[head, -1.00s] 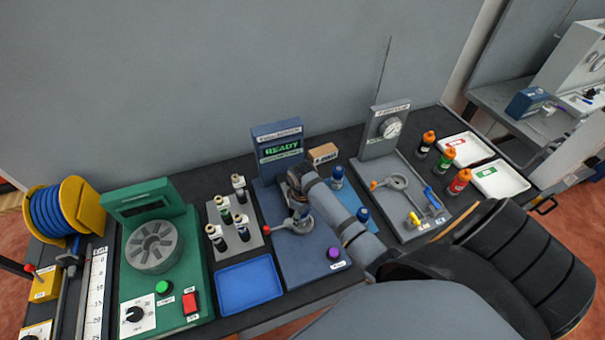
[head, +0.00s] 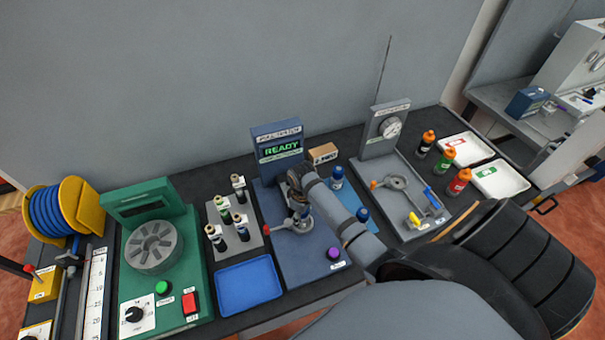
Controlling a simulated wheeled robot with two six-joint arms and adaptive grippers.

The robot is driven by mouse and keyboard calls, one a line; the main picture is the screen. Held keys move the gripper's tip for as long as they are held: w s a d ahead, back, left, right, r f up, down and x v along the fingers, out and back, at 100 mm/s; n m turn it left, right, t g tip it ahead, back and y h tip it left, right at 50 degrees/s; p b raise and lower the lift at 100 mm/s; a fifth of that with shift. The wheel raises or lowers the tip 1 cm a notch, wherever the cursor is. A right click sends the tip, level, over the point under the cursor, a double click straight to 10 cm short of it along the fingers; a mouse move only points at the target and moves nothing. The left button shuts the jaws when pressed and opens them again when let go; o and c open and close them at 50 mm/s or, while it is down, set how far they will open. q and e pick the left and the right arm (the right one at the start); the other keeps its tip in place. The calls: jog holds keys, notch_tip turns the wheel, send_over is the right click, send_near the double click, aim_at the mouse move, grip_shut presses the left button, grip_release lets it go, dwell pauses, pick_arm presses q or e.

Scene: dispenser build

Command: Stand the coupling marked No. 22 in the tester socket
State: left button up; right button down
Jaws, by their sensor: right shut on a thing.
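The blue tester (head: 318,262) stands mid-bench with its screen (head: 282,148) reading READY. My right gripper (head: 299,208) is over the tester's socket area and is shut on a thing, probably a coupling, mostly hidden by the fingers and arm. A metallic ring-like part (head: 304,225) shows just below the fingers; whether the held thing is inside the socket cannot be told. One blue-topped coupling (head: 337,178) stands on a blue mat (head: 352,232) to the right, and another (head: 362,215) is partly behind my arm. No number 22 is readable. My left gripper is out of view.
A red-knobbed lever (head: 268,230) and a purple button (head: 333,253) are on the tester. A gauge stand (head: 385,150) stands to the right.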

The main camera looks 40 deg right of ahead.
jog(key=shift+f, duration=0.4)
jog(key=c, duration=1)
grip_release()
jog(key=shift+r, duration=5.5)
